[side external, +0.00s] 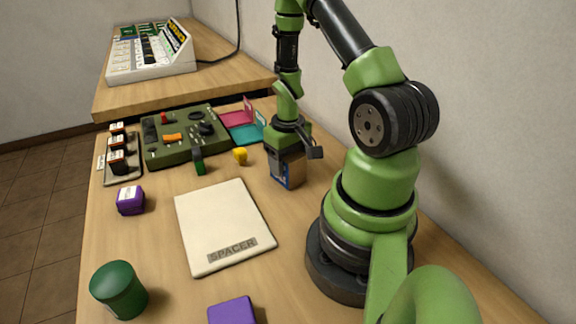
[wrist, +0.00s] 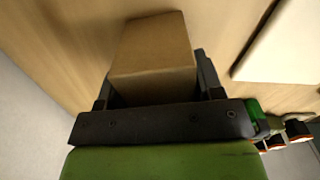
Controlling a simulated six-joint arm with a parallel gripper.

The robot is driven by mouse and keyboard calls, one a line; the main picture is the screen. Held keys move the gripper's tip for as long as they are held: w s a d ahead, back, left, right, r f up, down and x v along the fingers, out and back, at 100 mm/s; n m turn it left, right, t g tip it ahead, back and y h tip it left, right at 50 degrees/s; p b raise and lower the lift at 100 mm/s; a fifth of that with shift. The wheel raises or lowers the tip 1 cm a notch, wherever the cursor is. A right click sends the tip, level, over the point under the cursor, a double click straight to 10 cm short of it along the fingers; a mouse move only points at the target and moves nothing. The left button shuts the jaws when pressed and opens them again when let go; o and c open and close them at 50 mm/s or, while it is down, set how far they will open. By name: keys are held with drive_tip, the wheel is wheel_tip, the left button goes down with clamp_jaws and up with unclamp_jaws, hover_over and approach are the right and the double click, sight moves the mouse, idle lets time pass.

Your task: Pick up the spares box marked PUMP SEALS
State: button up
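A small box (side external: 288,170), brown on top with a blue and pale printed side, stands at or just above the table beside the arm's base. Its print is too small to read, so I cannot tell whether it says PUMP SEALS. My gripper (side external: 294,150) is directly over it, pointing down. In the wrist view the plain brown top of the box (wrist: 153,58) lies between my two dark fingers, one on each side. I cannot tell whether the fingers press on it or stand slightly apart.
A white SPACER plate (side external: 222,225) lies left of the box. Purple boxes (side external: 131,200) and a green canister (side external: 119,289) stand further off. A wall rises at right.

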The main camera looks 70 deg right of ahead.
drive_tip(key=c, duration=0.5)
drive_tip(key=shift+o, duration=0.2)
drive_tip(key=shift+r, duration=0.1)
